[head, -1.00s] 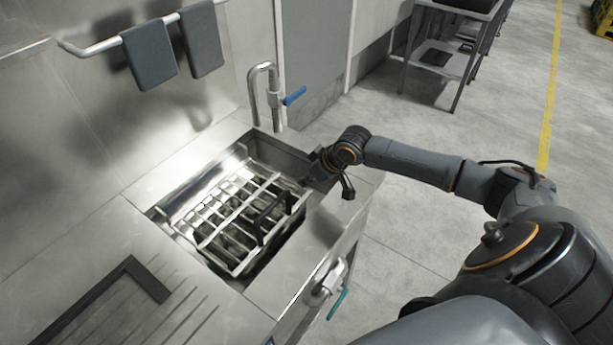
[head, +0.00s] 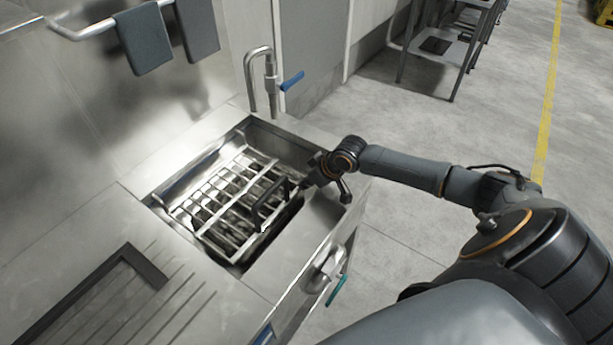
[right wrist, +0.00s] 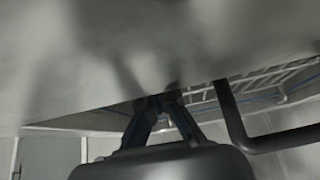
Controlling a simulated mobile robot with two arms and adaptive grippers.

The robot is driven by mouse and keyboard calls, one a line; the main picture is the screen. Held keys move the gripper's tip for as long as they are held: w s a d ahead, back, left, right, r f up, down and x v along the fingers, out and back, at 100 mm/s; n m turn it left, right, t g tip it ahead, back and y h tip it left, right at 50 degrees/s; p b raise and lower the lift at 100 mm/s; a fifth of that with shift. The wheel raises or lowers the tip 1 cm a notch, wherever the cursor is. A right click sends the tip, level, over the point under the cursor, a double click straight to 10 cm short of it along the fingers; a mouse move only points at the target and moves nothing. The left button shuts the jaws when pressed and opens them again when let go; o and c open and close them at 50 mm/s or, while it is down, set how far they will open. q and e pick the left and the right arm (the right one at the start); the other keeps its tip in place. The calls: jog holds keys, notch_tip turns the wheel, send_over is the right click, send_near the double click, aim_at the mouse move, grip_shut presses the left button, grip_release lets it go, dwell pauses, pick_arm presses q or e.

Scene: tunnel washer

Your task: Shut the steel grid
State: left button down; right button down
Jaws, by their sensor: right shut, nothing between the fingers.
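The steel grid (head: 221,190), a frame of pale bars with a black handle (head: 270,197), lies low over the sink basin and looks almost level. I cannot tell whether it is fully seated. My right gripper (head: 302,186) is at the basin's right side, close to the handle's far end. In the right wrist view its fingers (right wrist: 160,101) meet, shut and empty. There, the dark handle (right wrist: 232,122) is to the right of the fingers, with some grid bars (right wrist: 268,78) behind. Contact between fingers and grid is unclear. My left gripper is out of view.
The steel counter (head: 150,235) surrounds the basin. A tap (head: 251,80) with a blue lever (head: 291,81) stands behind it. Two grey towels (head: 144,40) hang from a wall rail. A metal handle (head: 325,270) is on the cabinet front.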

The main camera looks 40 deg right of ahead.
jog(key=p+v, duration=0.4)
jog(key=v, duration=0.8)
jog(key=shift+s+r, duration=0.3)
jog(key=shift+r, duration=0.2)
